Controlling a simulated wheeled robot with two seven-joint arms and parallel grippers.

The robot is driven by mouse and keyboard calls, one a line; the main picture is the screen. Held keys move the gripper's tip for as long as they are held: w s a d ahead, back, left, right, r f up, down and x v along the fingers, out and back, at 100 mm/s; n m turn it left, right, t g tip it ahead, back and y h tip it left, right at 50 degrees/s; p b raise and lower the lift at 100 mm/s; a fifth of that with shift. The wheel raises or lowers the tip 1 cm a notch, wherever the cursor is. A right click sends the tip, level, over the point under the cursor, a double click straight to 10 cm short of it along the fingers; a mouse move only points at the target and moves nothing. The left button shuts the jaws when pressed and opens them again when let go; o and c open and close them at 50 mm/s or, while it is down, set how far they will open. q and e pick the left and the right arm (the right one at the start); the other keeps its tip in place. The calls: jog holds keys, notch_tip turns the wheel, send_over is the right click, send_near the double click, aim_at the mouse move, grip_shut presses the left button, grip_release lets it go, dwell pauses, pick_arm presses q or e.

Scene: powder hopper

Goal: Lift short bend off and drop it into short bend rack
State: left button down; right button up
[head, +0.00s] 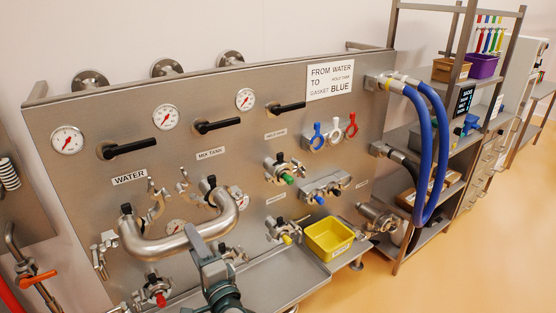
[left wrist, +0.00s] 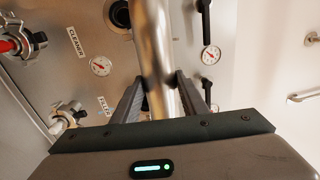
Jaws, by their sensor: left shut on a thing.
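The short bend (head: 158,247) is a U-shaped steel pipe at the lower left of the panel in the head view. Its two ends point up towards the panel near the WATER label (head: 129,178); I cannot tell if they touch the ports. My left gripper (head: 194,236) comes from below and is shut on the middle of the bend. In the left wrist view the pipe of the bend (left wrist: 154,50) runs between the two fingers (left wrist: 155,95). Open clamps (head: 156,203) hang beside the bend's ends. I cannot make out which thing is the short bend rack. My right gripper is not in view.
A steel ledge (head: 285,279) runs below the panel, with a yellow bin (head: 329,240) on it. Capped ports (head: 284,170) and coloured clamp handles (head: 334,133) stick out to the right. Blue hoses (head: 425,150) hang at the panel's right edge, before shelves.

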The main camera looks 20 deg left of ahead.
pick_arm(q)
jog(key=shift+w+a+f+n+p, duration=0.15)
jog(key=shift+w+a, duration=0.15)
jog(key=shift+w, duration=0.25)
jog(key=shift+w+a+n+p, duration=0.15)
jog(key=shift+w+a, duration=0.15)
jog(key=shift+w, duration=0.2)
jog(key=shift+w+a+f+p, duration=0.15)
jog(key=shift+w+a, duration=0.15)
jog(key=shift+w, duration=0.25)
jog(key=shift+x, duration=1.05)
jog(key=shift+s+f+h, duration=0.15)
jog(key=shift+f+h, duration=0.05)
jog(key=shift+h, duration=0.1)
jog(key=shift+s+d+f+m+t+h+b, duration=0.4)
jog(key=shift+s+d+m+b, duration=0.1)
jog(key=shift+d+b, duration=0.1)
jog(key=s+d+f+m+t+h+b, duration=0.2)
jog(key=s+d+m+h+b, duration=0.1)
jog(key=s+d+h, duration=0.3)
jog(key=s+d+f+m+t+h+b, duration=0.3)
jog(key=s+d+m+h, duration=0.2)
jog(key=d, duration=0.5)
jog(key=shift+s+m+h, duration=0.4)
jog(key=shift+s+h, duration=0.6)
jog(key=shift+s, duration=0.1)
jog(key=shift+d, duration=0.1)
